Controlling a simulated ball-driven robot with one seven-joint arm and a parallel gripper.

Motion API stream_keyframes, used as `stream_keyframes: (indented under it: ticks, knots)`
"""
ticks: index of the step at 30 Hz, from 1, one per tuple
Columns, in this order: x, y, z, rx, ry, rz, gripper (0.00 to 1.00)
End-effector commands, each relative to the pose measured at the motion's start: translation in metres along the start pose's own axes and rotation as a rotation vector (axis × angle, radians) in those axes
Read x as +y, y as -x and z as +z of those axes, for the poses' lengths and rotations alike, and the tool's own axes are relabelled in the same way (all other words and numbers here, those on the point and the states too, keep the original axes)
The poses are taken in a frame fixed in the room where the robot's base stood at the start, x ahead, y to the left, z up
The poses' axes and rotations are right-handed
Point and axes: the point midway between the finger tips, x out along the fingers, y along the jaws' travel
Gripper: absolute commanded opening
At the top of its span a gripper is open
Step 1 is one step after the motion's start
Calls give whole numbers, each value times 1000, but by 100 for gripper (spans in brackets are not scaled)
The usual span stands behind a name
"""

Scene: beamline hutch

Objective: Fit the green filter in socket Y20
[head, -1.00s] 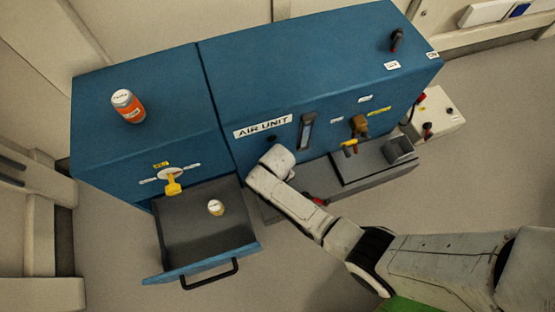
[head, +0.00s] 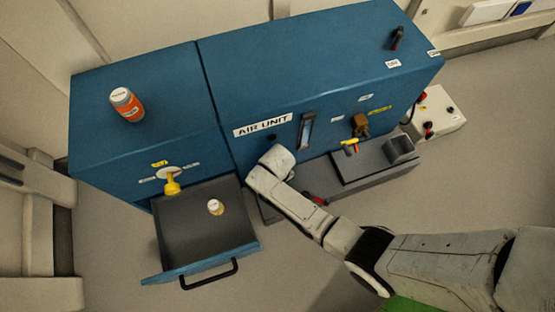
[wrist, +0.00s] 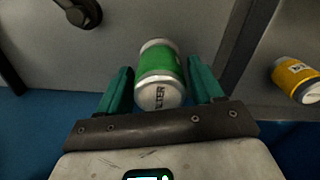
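The green filter (wrist: 160,62) is a canister with a green band and a white end marked FILTER, seen in the wrist view. It lies between the two fingers of my gripper (wrist: 160,84). My gripper is open, with a narrow gap showing on each side of the canister. I cannot tell what supports the filter. In the head view my wrist hangs in front of the blue air unit (head: 300,85), and the fingers and the filter are hidden. Small labels show on the unit's front, but I cannot read Y20 on any. No socket is clearly identifiable.
A yellow-banded canister (head: 216,207) stands in the open drawer (head: 195,240) left of my wrist; it also shows in the wrist view (wrist: 297,78). An orange canister (head: 127,104) stands on the cabinet top. A grey ledge (head: 355,172) juts out at right. Floor in front is clear.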

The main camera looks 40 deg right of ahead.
Motion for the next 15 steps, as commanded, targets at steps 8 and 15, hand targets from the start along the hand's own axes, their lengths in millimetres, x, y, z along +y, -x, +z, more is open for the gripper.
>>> stream_keyframes:
  ticks: [8,15]
  knots:
    - [0,0,0,-1,0,0,81]
    - [0,10,0,0,0,0,81]
